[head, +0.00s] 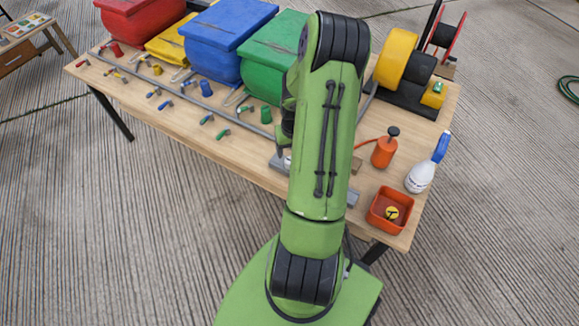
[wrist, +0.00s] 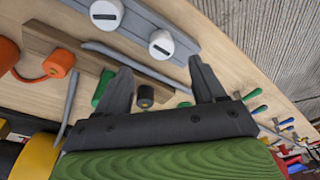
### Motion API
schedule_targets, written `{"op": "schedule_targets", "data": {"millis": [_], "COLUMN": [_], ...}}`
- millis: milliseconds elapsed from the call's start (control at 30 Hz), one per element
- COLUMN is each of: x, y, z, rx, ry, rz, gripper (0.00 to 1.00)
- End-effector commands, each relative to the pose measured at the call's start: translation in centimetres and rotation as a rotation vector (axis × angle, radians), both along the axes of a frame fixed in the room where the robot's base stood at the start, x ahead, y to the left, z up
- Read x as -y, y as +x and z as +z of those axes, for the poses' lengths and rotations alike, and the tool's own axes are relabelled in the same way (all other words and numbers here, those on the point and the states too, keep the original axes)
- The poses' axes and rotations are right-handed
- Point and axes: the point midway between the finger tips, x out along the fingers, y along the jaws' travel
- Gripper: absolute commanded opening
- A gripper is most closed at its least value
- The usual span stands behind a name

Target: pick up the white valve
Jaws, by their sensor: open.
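In the wrist view, two white round pieces with dark slots sit on a grey bar: one white piece (wrist: 161,44) nearer my fingertips and another white piece (wrist: 107,14) further up and left. They are the only white valve-like parts I see; I cannot tell which is the white valve. My gripper (wrist: 160,66) is open, with nothing held between its fingers, and the nearer white piece shows just beyond the fingertips. In the head view my arm hides most of this spot; only part of the grey bar (head: 353,197) shows beside it.
The wooden table (head: 245,150) carries red, yellow, blue and green bins (head: 228,40) and small coloured valves along a rail. An orange bottle (head: 384,150), a white spray bottle (head: 421,177) and an orange tray (head: 377,219) stand at right. A wooden strip (wrist: 60,45) lies near the fingers.

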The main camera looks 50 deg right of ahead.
Motion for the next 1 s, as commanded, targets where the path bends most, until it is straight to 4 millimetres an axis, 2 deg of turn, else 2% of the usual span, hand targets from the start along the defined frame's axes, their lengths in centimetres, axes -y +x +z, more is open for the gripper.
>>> {"op": "schedule_targets", "data": {"millis": [33,167,300,400,667,1000], "x": [0.1,0.1,0.1,0.3,0.4,0.4], "y": [0.1,0.3,0.6,0.8,0.9,0.9], "z": [-1.0,-2.3,-5.2,-6.5,-6.6,-6.5], "rx": [0.001,0.000,0.001,0.001,0.001,0.000], "ry": [0.001,0.001,0.002,0.001,-0.002,-0.001], "rz": [-0.001,0.000,-0.002,-0.002,0.000,0.000], "gripper": [0.69,0.69,0.69,0.69,0.68,0.15]}}
